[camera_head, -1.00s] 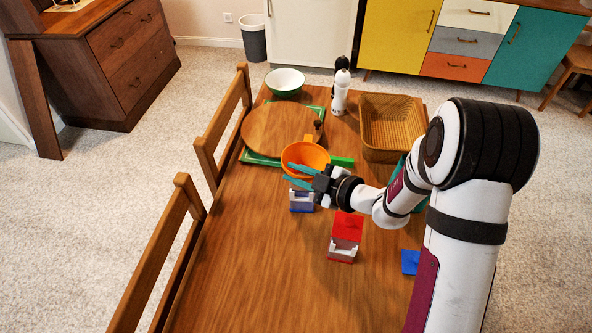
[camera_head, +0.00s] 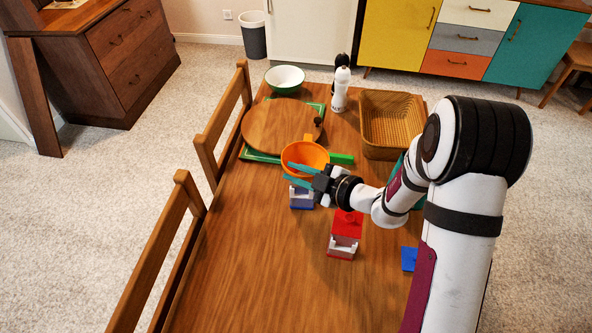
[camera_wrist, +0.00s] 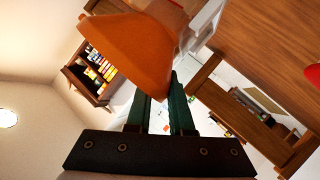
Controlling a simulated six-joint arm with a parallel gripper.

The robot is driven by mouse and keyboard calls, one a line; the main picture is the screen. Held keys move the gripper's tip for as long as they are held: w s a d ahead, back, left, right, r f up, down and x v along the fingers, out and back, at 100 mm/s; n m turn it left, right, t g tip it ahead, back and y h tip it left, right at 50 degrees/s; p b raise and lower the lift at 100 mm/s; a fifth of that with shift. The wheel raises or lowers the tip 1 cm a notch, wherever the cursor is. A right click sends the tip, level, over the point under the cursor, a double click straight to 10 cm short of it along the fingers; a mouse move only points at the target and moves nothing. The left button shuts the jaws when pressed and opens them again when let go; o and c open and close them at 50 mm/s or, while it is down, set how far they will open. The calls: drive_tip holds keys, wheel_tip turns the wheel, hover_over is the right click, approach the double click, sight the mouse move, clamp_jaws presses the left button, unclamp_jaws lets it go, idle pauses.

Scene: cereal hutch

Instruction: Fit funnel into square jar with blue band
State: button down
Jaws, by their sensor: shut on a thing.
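The orange funnel (camera_head: 306,154) is a wide bowl with a small tab at its far rim. My gripper (camera_head: 289,175) is shut on the near side of the funnel with its teal fingers. The square jar with the blue band (camera_head: 301,199) stands on the table below the funnel, partly hidden by my gripper. In the wrist view the funnel (camera_wrist: 140,45) fills the upper left, beyond the fingers (camera_wrist: 163,98), with a pale piece of the jar (camera_wrist: 203,25) close beside it. I cannot tell whether the spout is inside the jar.
A red-topped square jar (camera_head: 344,236) and a blue lid (camera_head: 409,259) are nearer and to the right. A round wooden board (camera_head: 275,127), a wicker basket (camera_head: 391,120), a white bottle (camera_head: 340,90) and a bowl (camera_head: 285,79) stand farther back. The left front table is clear.

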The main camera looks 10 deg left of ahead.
drive_tip(key=shift+c, duration=2)
unclamp_jaws()
drive_tip(key=shift+r, duration=0.1)
drive_tip(key=shift+r, duration=2.95)
